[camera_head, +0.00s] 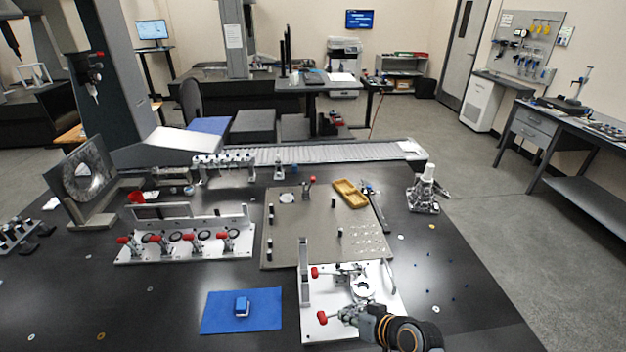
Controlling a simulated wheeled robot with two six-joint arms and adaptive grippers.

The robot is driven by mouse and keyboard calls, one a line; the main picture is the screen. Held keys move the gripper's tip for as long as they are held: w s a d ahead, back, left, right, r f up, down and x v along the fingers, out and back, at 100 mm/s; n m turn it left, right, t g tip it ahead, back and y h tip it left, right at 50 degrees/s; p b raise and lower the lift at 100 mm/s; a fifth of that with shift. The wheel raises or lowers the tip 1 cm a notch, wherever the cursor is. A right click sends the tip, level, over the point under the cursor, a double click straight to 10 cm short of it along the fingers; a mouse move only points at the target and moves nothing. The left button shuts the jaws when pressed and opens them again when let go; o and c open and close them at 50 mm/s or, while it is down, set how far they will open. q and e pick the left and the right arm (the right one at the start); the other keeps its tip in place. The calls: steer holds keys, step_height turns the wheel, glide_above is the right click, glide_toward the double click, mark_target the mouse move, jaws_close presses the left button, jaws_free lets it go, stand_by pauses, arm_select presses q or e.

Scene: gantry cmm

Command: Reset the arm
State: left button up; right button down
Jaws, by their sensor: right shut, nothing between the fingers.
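My right arm comes in from the bottom edge, right of the middle, with orange rings near its wrist. My right gripper (352,312) is shut and holds nothing. It is low over a white fixture plate (318,328) that carries red-handled clamps; I cannot tell whether it touches the plate or a clamp. The arm hides the plate's lower right part. My left gripper is not in view.
A blue mat (215,315) with a small blue block (242,306) lies left of the plate. A grey board (290,240) with pegs, a yellow tray (350,194) and a four-clamp fixture (190,254) are farther back. The black table's right side is mostly clear.

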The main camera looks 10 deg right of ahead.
steer(key=s+d+r+g+h, duration=0.1)
steer(key=s+d+g+h, duration=0.4)
steer(key=s+d, duration=0.75)
steer(key=s+d+f+h, duration=0.1)
steer(key=s+f, duration=0.1)
steer(key=f, duration=1.1)
steer(key=s+f+h, duration=0.1)
steer(key=s+f, duration=0.1)
steer(key=f, duration=1.1)
steer(key=s+d+f+g+b, duration=0.1)
steer(key=s+f, duration=1.7)
steer(key=s, duration=0.1)
steer(key=shift+d+f+m+g+y+b, duration=0.15)
steer(key=shift+m+g+y+b, duration=0.15)
steer(key=shift+g+b, duration=0.1)
